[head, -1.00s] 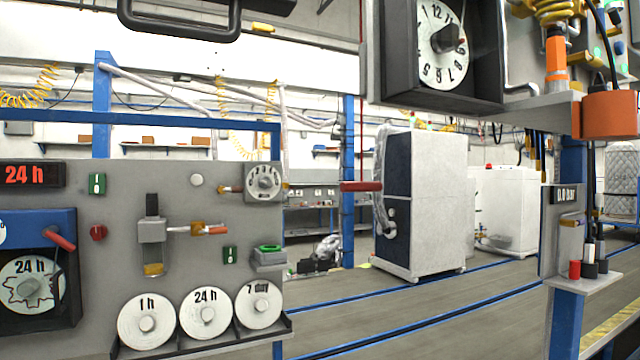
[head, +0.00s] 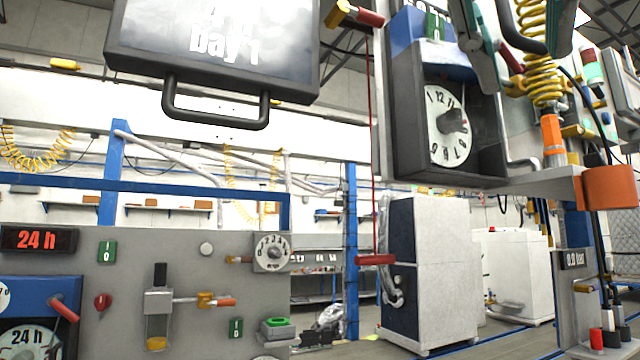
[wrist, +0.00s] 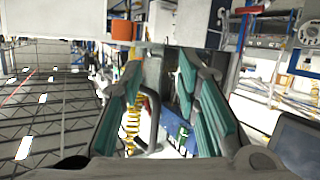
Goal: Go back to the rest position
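My gripper (head: 474,45) shows at the top right of the head view, partly cut off by the upper edge, in front of the upper panel with the clock dial (head: 449,125). In the wrist view my gripper (wrist: 163,90) has its two teal-padded fingers wide apart. No held object shows between them. Behind the gap lie a dark curved handle (wrist: 150,120), a yellow coiled hose (wrist: 130,120) and a blue part of the panel. I cannot tell whether the fingers touch anything.
A grey control panel (head: 130,275) with dials and switches stands at left. A dark screen with a handle (head: 215,110) hangs above it. A red pull handle (head: 375,260) hangs on a cord at the centre. An orange box (head: 608,187) juts out at right.

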